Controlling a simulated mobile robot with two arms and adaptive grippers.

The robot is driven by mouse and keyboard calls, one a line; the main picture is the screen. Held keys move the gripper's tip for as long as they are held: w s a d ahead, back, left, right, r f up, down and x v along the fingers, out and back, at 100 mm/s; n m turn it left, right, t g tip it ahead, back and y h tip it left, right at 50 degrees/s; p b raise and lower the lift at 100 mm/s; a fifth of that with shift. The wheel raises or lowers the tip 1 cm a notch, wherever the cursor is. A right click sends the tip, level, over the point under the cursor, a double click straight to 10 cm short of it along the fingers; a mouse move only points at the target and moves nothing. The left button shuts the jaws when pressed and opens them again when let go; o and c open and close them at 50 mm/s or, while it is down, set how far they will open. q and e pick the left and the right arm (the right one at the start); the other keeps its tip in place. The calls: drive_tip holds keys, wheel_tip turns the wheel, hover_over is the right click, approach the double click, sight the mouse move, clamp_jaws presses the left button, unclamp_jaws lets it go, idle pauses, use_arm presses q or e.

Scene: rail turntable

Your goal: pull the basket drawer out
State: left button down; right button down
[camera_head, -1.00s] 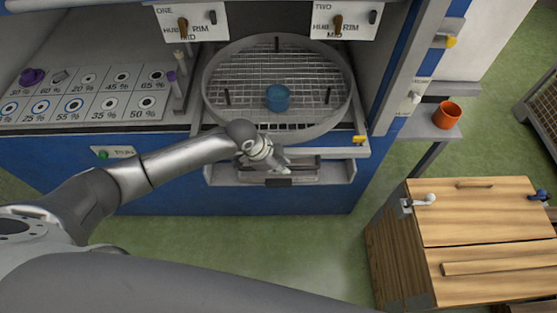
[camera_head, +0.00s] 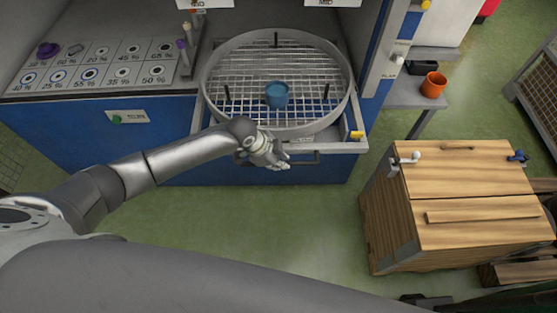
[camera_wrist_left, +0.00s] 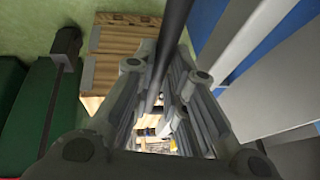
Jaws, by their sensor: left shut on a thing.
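The basket drawer (camera_head: 325,147) stands out from the front of the blue cabinet. It carries a round grey wire-mesh basket (camera_head: 240,105) with a blue cup (camera_head: 277,95) in it. My left gripper (camera_head: 272,158) is at the drawer front, shut on the handle bar (camera_head: 306,160). In the left wrist view a dark bar (camera_wrist_left: 172,40) runs between the fingers of my left gripper (camera_wrist_left: 165,85). The fingers hide part of the handle. My right gripper is out of view.
A wooden cabinet (camera_head: 470,220) stands at the right. An orange cup (camera_head: 433,85) sits on a side shelf. Left of the drawer is a panel of percent-marked circles (camera_head: 95,75). Green floor (camera_head: 270,220) in front of the drawer is clear.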

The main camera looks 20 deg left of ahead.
use_arm(q)
drive_tip(key=c, duration=1.5)
unclamp_jaws()
drive_tip(key=shift+w, duration=0.1)
drive_tip(key=shift+o, duration=0.2)
drive_tip(key=shift+r, duration=0.1)
drive_tip(key=v, duration=1.2)
